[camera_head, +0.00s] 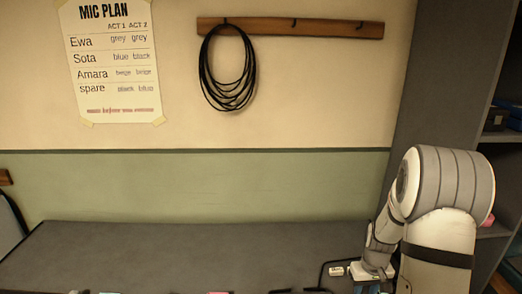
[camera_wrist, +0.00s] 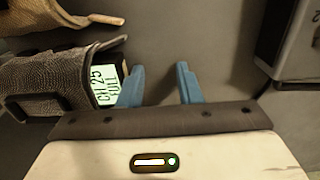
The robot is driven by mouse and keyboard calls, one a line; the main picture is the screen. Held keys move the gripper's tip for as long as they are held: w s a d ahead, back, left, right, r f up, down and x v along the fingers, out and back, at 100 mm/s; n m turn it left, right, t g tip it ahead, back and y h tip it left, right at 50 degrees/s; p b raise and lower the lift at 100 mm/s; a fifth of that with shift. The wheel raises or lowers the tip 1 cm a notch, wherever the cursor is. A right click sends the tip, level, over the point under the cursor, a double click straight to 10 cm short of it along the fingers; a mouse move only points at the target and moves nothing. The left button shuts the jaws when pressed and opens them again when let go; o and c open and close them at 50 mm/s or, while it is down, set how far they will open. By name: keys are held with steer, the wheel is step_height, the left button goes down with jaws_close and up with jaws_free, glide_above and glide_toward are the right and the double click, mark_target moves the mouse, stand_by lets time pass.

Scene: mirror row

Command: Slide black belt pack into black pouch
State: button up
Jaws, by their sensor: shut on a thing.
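My gripper (camera_wrist: 160,78) shows in the wrist view as two blue fingers with a gap between them. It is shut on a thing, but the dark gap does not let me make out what. A grey woven pouch (camera_wrist: 45,75) lies left of the fingers. A lit display reading "CH 25 FULL" (camera_wrist: 105,84) shows at its end, close beside the left finger. I cannot tell a black belt pack or a black pouch apart with certainty. In the head view my gripper (camera_head: 371,274) is low at the counter's right end, and what it holds is hidden.
A beige pouch (camera_wrist: 45,17) lies beyond the grey one. A grey case (camera_wrist: 300,45) stands to the right of the fingers. The grey counter (camera_head: 190,255) is clear behind; small things are cut off at its front. A dark shelf unit (camera_head: 435,75) bounds the right.

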steer(key=o, duration=0.3)
steer(key=shift+d+f, duration=0.3)
steer(key=shift+d, duration=0.35)
steer(key=shift+o, duration=0.2)
steer(key=shift+d, duration=0.1)
steer(key=shift+o, duration=0.5)
steer(key=shift+d, duration=0.1)
steer(key=shift+s+a, duration=0.1)
steer(key=shift+a, duration=0.85)
jaws_close()
steer(key=shift+w+d+r+p, duration=0.1)
steer(key=shift+w+r+p, duration=0.05)
steer(key=shift+r+p, duration=0.3)
steer(key=shift+w+d+r+p, duration=0.15)
steer(key=shift+r+p, duration=0.1)
steer(key=shift+r, duration=0.3)
steer(key=shift+s+a+r+p, duration=0.1)
steer(key=shift+a+r+p, duration=0.15)
steer(key=shift+r+p, duration=1.65)
steer(key=shift+r, duration=1.2)
